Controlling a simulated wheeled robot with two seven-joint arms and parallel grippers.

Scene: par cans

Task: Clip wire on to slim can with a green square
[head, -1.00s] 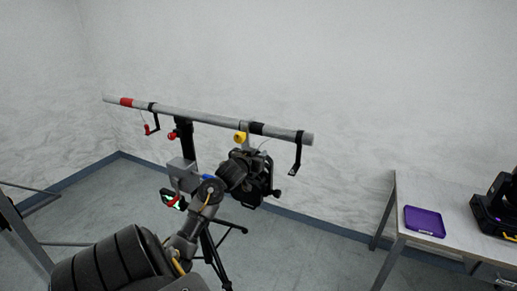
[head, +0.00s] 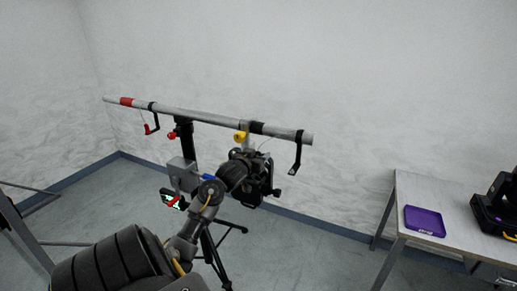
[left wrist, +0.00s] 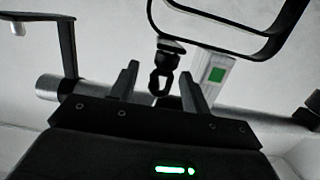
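In the left wrist view a green square (left wrist: 216,75) sits on a pale grey body (left wrist: 213,92), partly hidden by my gripper and a black frame. A black clip (left wrist: 160,74) with a loop hangs between my left fingers. My left gripper (left wrist: 160,82) is open, with a finger on each side of the clip. No contact with the clip is visible. In the head view my left gripper (head: 262,178) is under the right part of the bar, beside dark parts; its fingers are hard to make out. The green square cannot be made out there. My right gripper is not in view.
A long grey bar (head: 212,119) on a tripod stand (head: 225,262) carries black hooks, a red knob (head: 171,135) and a yellow knob (head: 240,136). Floor between is clear.

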